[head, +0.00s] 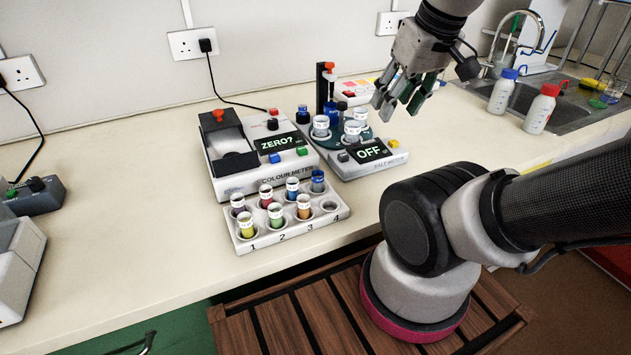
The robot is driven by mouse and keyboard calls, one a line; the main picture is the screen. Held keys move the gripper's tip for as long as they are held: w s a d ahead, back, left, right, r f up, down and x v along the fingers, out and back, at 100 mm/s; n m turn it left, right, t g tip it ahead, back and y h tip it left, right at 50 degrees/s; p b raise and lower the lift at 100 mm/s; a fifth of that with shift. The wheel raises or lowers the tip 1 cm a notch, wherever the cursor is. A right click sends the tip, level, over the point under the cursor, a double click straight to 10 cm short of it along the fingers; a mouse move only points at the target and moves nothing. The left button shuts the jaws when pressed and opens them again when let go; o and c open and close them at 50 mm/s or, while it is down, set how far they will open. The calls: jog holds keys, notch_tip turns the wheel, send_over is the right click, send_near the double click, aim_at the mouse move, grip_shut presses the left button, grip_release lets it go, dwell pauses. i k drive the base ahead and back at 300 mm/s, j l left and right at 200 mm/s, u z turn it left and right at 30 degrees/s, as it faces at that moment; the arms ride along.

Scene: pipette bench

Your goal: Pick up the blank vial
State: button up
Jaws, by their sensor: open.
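A white vial rack (262,247) stands on the bench, its front marked 1 to 4. Its front row holds a yellow vial (247,228), a green vial (276,219) and an orange vial (304,210); the hole at 4 is empty. Its back row holds a purple, a red and a blue vial, and a blue-topped vial (318,183) at the right end. No label reading "blank" is legible, so I cannot tell for certain which vial is the blank. My gripper (402,103) is open and empty, high behind and right of the rack, apart from all vials.
The colour meter (262,170) reads "ZERO?" behind the rack. A second instrument (368,165) reading "OFF" holds several white-topped containers near my gripper. Two wash bottles (539,110) stand by the sink at right. The bench left of the rack is clear.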

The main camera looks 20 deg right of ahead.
aim_at(317, 175)
jog(key=k+j+z, duration=0.2)
jog(key=j, duration=0.4)
jog(key=k+j+z, duration=0.2)
jog(key=j, duration=0.4)
jog(key=k+j+z, duration=0.2)
jog(key=j, duration=0.35)
jog(key=k+j+z, duration=0.2)
jog(key=k+j, duration=0.15)
jog(key=j, duration=0.15)
jog(key=k+j+z, duration=0.2)
jog(key=k+j, duration=0.15)
jog(key=j, duration=0.1)
